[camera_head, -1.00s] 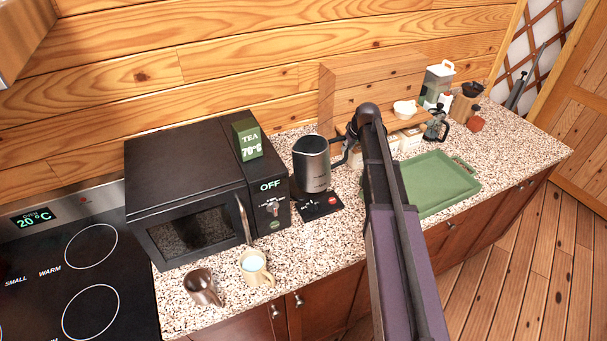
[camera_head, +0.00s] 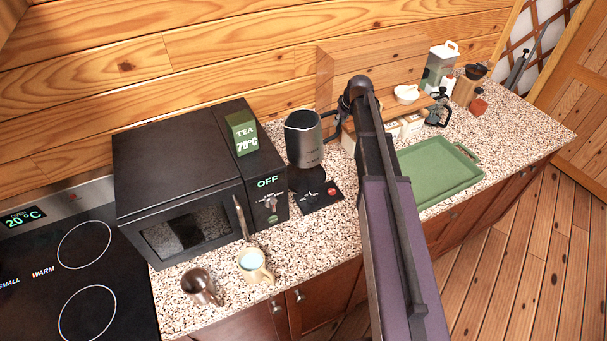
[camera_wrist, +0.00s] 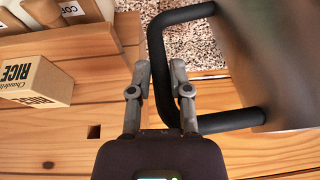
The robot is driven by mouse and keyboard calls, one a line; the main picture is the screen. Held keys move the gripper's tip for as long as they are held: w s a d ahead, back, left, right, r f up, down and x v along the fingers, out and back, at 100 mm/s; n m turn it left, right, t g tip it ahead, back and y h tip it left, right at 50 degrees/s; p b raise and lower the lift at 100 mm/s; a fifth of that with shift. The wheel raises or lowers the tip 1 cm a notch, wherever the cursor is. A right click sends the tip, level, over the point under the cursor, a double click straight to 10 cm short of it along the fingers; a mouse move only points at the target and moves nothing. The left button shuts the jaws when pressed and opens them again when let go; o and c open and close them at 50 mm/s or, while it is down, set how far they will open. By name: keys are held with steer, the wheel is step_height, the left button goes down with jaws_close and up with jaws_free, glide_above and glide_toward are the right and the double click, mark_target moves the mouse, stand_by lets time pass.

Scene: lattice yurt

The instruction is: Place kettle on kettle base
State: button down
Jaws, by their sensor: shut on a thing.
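The kettle (camera_head: 303,140), a dark grey-metal jug with a black handle, hangs upright or slightly tilted in the head view, just above and behind its base. The kettle base (camera_head: 322,197) is a black plate with a red mark, on the counter right of the microwave. In the head view my arm hides most of the gripper.
A wooden shelf (camera_head: 368,72) is behind; a green tray (camera_head: 440,168) lies right.

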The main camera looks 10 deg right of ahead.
mark_target(338, 135)
steer(key=shift+a, duration=0.1)
steer(key=shift+s+y, duration=0.1)
steer(key=shift+y, duration=0.2)
steer(key=shift+f, duration=0.1)
step_height(338, 135, down, 6)
steer(key=b, duration=0.6)
stand_by(0.7)
steer(key=shift+f+b, duration=1.85)
steer(key=shift+b, duration=0.2)
steer(key=shift+f, duration=0.1)
steer(key=c, duration=0.6)
jaws_free()
